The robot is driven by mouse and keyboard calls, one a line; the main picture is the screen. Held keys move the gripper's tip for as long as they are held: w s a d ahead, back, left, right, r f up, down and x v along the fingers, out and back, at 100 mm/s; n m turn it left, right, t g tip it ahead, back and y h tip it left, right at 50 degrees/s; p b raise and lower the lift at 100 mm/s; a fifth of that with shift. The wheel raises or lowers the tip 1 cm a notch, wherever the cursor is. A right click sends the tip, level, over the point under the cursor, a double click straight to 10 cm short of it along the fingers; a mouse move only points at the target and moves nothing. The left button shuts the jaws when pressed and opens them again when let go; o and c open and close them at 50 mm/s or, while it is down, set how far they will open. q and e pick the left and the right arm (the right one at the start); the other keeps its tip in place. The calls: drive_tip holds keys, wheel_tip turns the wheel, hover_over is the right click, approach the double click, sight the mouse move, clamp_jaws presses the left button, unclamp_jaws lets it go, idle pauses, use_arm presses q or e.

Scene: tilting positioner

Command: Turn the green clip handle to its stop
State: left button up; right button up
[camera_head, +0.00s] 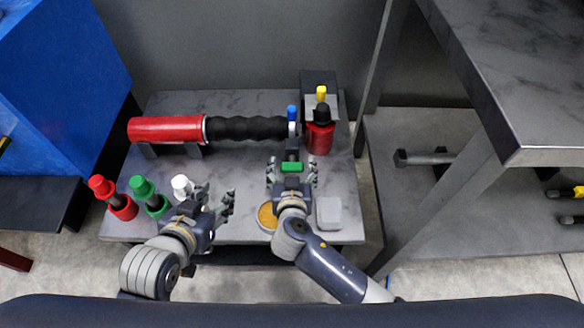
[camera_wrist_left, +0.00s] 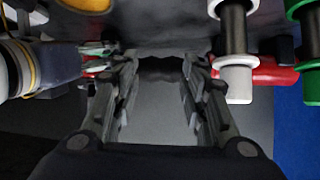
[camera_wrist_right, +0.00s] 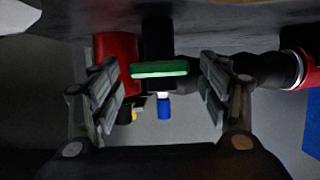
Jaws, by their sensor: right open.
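The green clip handle (camera_head: 292,167) is a short green bar on a dark mount, in front of the red block of the fixture (camera_head: 320,137). In the right wrist view the green clip handle (camera_wrist_right: 159,68) lies crosswise between the fingers, with a visible gap on both sides. My right gripper (camera_head: 292,172) is open around it, and I see no finger touching it. My left gripper (camera_head: 220,204) is open and empty, to the left of the right one above the table. In the left wrist view its fingers (camera_wrist_left: 160,75) stand apart with nothing between them.
A red and black cylindrical tool (camera_head: 165,129) lies at the table's back. Red (camera_head: 104,188), green (camera_head: 144,189) and white (camera_head: 181,186) capped parts stand at the left. A yellow disc (camera_head: 267,216) and a grey block (camera_head: 329,212) lie near the front edge of the table (camera_head: 240,228).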

drive_tip(key=c, duration=1.1)
drive_tip(key=shift+o, duration=0.2)
drive_tip(key=shift+a+n+h, duration=0.2)
drive_tip(key=shift+n+h, duration=0.4)
drive_tip(key=shift+n, duration=0.5)
drive_tip(key=shift+a+f+n+h+b, duration=0.1)
drive_tip(key=shift+n+h+b, duration=0.1)
drive_tip(key=shift+n+h, duration=0.2)
drive_tip(key=shift+a+n+h+b, duration=0.15)
drive_tip(key=shift+n+h, duration=0.15)
drive_tip(key=shift+n, duration=0.2)
use_arm(q)
drive_tip(key=shift+w+d+r+t+h, duration=0.15)
drive_tip(key=shift+w+d+r+t, duration=0.1)
drive_tip(key=shift+w+r+t, duration=0.35)
drive_tip(key=shift+w+d+r+t+h, duration=0.15)
drive_tip(key=shift+w+r+t, duration=0.25)
drive_tip(key=shift+r, duration=0.45)
drive_tip(key=shift+w+d+r+t+h, duration=0.1)
drive_tip(key=shift+w+d+r+t, duration=0.25)
drive_tip(key=shift+w+r, duration=0.3)
use_arm(e)
drive_tip(key=shift+n+t+h, duration=0.3)
drive_tip(key=shift+n+h, duration=0.1)
use_arm(q)
drive_tip(key=shift+s, duration=0.1)
